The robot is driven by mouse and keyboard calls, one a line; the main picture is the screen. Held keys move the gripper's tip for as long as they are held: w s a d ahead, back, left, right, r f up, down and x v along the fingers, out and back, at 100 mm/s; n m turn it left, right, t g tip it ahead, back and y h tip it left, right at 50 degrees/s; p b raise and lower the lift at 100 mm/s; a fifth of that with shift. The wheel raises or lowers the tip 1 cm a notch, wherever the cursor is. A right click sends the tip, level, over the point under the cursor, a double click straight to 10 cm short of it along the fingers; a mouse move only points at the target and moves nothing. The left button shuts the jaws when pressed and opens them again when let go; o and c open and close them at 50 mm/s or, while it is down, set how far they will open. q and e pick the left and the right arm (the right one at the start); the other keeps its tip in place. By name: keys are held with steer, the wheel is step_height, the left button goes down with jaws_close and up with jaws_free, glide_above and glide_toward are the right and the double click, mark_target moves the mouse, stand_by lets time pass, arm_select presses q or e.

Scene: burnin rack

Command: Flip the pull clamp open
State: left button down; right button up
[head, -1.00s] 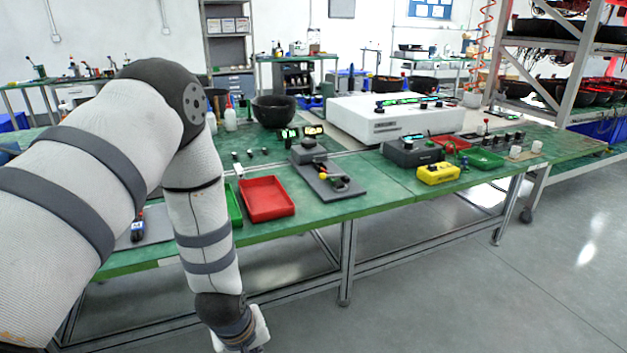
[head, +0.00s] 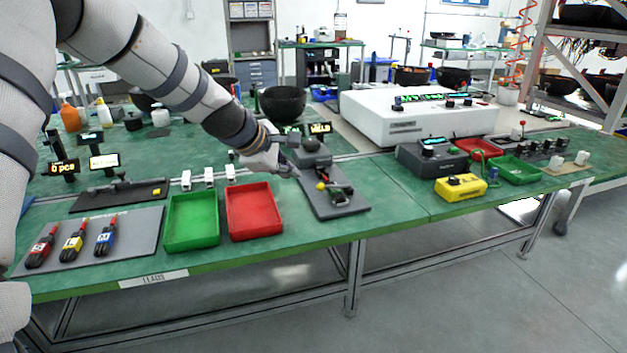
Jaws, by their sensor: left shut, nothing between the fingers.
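A grey fixture plate (head: 323,208) lies on the green bench, right of the red tray. My left gripper (head: 294,173) is shut and empty, just up and left of the yellow knob. I cannot tell whether it touches anything. My right gripper is not in view.
A red tray (head: 253,234) and a green tray (head: 192,245) stand left of the plate. A dark plate (head: 80,205) with a lever device lies farther left. A black bowl (head: 284,103) and a white instrument (head: 380,124) stand behind.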

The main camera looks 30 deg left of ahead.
mark_target(334, 186)
arm_select(q)
steer(key=shift+s, duration=0.15)
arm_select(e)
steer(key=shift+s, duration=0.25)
arm_select(q)
steer(key=b+x, duration=0.2)
steer(key=x, duration=0.7)
steer(key=shift+f+b, duration=0.35)
steer(key=shift+f, duration=0.1)
steer(key=shift+w, duration=0.35)
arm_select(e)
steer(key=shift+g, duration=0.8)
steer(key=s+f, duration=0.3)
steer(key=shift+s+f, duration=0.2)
